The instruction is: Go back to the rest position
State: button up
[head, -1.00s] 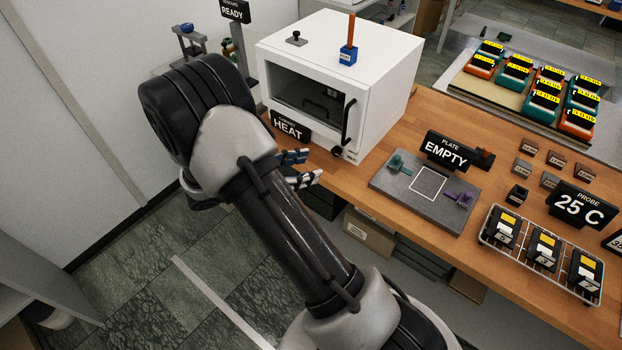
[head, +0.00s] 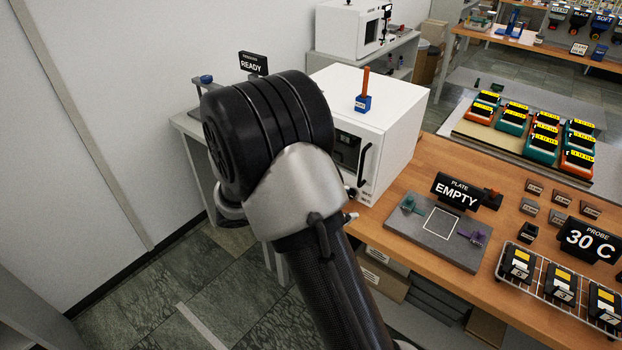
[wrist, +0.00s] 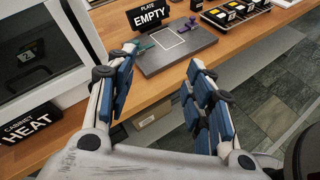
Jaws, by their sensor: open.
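My gripper (wrist: 152,92) is open and empty in the wrist view. Its two blue-padded fingers stand well apart, in front of the wooden bench's edge. Past the fingertips lies the grey plate (wrist: 160,61) with a white square outline, a green clamp and a purple clamp. In the head view my arm rises through the middle and bends over at the top. It hides nearly all of the gripper and part of the white cabinet (head: 410,105).
The wooden bench (head: 465,150) carries the cabinet, the grey plate (head: 405,232), an EMPTY sign (head: 457,191) and a wire rack (head: 545,283) with numbered black blocks. Open tiled floor (head: 150,285) lies left of my arm. A white wall (head: 110,80) stands at the far left.

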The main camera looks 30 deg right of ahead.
jog(key=s+a+r+m+t+y, duration=0.3)
jog(key=s+a+r+m+y, duration=0.3)
jog(key=s+a, duration=0.3)
jog(key=s+a+r+m+t+y, duration=0.4)
jog(key=s+a+r+m+y, duration=0.1)
jog(key=s+a, duration=0.4)
jog(key=shift+s+a+r+m+y, duration=0.35)
jog(key=shift+a+m+y, duration=0.35)
jog(key=shift+a+y, duration=0.5)
jog(key=shift+d, duration=0.1)
